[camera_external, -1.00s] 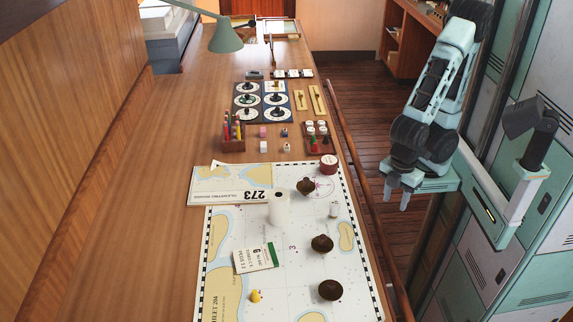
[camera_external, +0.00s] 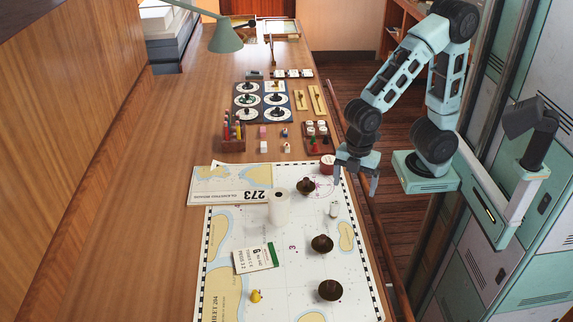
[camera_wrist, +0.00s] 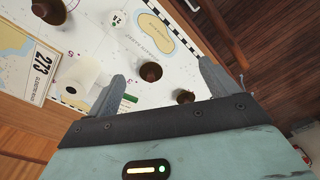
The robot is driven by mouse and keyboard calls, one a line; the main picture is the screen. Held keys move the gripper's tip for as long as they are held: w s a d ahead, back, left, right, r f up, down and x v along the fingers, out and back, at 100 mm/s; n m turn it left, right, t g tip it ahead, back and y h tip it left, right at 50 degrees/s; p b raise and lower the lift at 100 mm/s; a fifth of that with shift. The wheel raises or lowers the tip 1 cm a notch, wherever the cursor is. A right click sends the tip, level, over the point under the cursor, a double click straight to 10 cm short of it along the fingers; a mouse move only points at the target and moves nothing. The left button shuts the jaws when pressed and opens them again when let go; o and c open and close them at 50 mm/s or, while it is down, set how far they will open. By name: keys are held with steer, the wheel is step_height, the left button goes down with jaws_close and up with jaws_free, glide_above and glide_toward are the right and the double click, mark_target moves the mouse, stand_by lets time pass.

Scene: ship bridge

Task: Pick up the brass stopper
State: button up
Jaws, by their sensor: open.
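A small yellow, brass-coloured piece (camera_external: 255,296), which looks like the brass stopper, stands on the chart (camera_external: 287,222) near its front left, below a white and green card (camera_external: 256,258). I cannot make it out in the wrist view. My gripper (camera_external: 354,182) is open and empty, above the right edge of the chart near its far end, well apart from the yellow piece. In the wrist view my gripper (camera_wrist: 162,72) has its two fingers spread, with the chart between and beyond them.
Three dark brown round-topped weights (camera_external: 322,244) stand on the chart's right half. A dark red round tin (camera_external: 328,163) is at the far edge. A rail (camera_external: 372,210) runs along the desk's right side.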

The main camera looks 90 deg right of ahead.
steer(key=w+d+n, duration=0.2)
steer(key=w+d, duration=0.5)
steer(key=d, duration=0.1)
steer(key=r+n, duration=0.1)
steer(key=n, duration=0.3)
glide_above(306, 178)
steer(key=shift+h, duration=0.4)
step_height(306, 178, down, 12)
steer(key=shift+a+r+p, duration=0.1)
steer(key=shift+r+p, duration=0.1)
steer(key=shift+p, duration=0.95)
steer(key=shift+f+p, duration=1.05)
steer(key=shift+f, duration=1.65)
steer(key=c, duration=1.1)
